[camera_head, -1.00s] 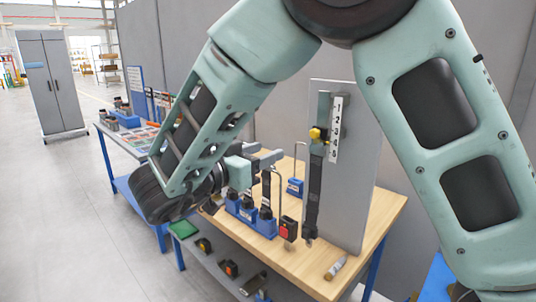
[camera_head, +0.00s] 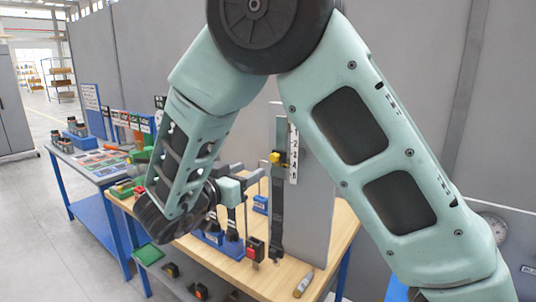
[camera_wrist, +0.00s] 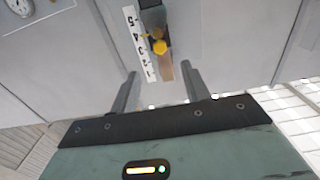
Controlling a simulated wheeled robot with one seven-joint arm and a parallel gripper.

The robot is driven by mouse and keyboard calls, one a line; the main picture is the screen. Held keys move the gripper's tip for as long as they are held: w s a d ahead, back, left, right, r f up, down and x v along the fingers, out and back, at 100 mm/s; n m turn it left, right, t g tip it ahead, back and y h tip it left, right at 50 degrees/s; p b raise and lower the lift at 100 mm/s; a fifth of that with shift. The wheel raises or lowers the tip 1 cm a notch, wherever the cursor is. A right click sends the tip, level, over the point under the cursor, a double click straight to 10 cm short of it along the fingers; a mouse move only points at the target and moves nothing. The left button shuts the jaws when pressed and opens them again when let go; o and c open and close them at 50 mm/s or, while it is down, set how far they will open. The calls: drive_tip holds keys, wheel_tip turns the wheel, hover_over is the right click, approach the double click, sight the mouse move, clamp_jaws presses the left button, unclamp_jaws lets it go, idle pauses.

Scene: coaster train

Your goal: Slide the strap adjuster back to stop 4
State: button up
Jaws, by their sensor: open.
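The strap adjuster is a yellow knob (camera_head: 276,158) on a dark vertical strap (camera_head: 278,205), mounted on an upright grey panel (camera_head: 312,215). A white number strip (camera_head: 293,153) runs beside it. In the wrist view, the picture is turned over: the yellow adjuster (camera_wrist: 159,46) sits beside the number strip (camera_wrist: 138,45), around stop 3; the exact stop is hard to tell. My gripper (camera_wrist: 160,74) is open and empty, with its fingers apart and short of the adjuster. In the head view, my gripper (camera_head: 250,173) is left of the panel, partly hidden by my arm.
The panel stands on a wooden-topped table (camera_head: 270,280). Blue holders (camera_head: 225,243), a red-and-black item (camera_head: 254,248) and a small cylinder (camera_head: 303,284) are on it. A second blue table (camera_head: 95,165) is at the left. A round gauge (camera_head: 495,228) is at the right.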

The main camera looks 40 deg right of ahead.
sight(272, 158)
drive_tip(key=p+x, duration=0.3)
drive_tip(key=x, duration=0.6)
drive_tip(key=shift+d+f, duration=0.1)
drive_tip(key=shift+d, duration=0.1)
clamp_jaws()
